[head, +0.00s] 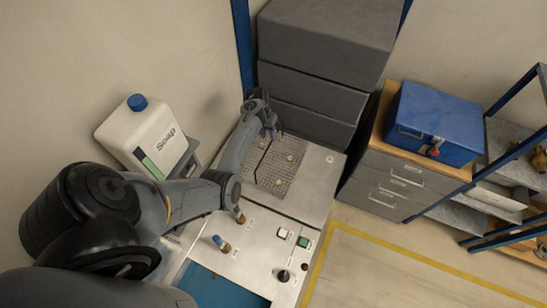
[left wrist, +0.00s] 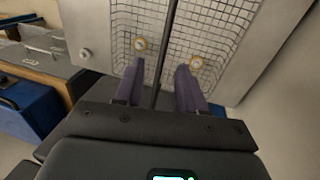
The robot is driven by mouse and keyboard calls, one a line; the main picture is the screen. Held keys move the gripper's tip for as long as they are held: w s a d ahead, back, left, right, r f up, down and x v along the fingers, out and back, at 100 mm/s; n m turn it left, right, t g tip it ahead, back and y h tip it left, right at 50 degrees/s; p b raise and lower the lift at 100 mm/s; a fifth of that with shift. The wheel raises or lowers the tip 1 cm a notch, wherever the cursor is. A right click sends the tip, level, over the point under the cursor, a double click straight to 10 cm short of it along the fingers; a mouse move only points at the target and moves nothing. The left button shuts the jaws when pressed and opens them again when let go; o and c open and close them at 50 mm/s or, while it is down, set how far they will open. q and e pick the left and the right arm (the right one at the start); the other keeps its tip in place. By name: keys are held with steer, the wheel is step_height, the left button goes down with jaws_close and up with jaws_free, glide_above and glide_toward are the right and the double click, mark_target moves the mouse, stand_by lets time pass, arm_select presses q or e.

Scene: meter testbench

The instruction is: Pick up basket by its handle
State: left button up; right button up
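The basket (head: 284,180) is a wire mesh tray set in the metal top of the bench, with a few small round brass-and-white parts in it. Its handle (head: 262,163) is a thin dark bar across the mesh. My left gripper (head: 270,132) is above the far end of the basket, pointing down. In the left wrist view, the purple fingers of my left gripper (left wrist: 158,72) are apart, with the dark handle bar (left wrist: 168,45) running between them and a gap on each side. The mesh of the basket (left wrist: 205,22) lies beyond the fingertips. My right gripper is not in view.
The bench panel (head: 262,250) has knobs and buttons. Dark grey stacked boxes (head: 320,60) rise behind the bench. A blue box (head: 435,120) sits on a cabinet to the right. The floor at lower right is clear.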

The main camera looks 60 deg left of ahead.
mark_target(270, 144)
arm_select(q)
steer(key=f+b, duration=0.2)
steer(key=f, duration=0.1)
steer(key=shift+d+f, duration=0.1)
steer(key=shift+d, duration=0.25)
steer(key=shift+w+f+b, duration=0.1)
steer(key=shift+f+b, duration=0.55)
steer(key=shift+f, duration=0.05)
steer(key=f+b, duration=0.4)
steer(key=shift+d, duration=0.4)
steer(key=shift+r, duration=0.1)
steer(key=shift+c, duration=0.3)
jaws_close()
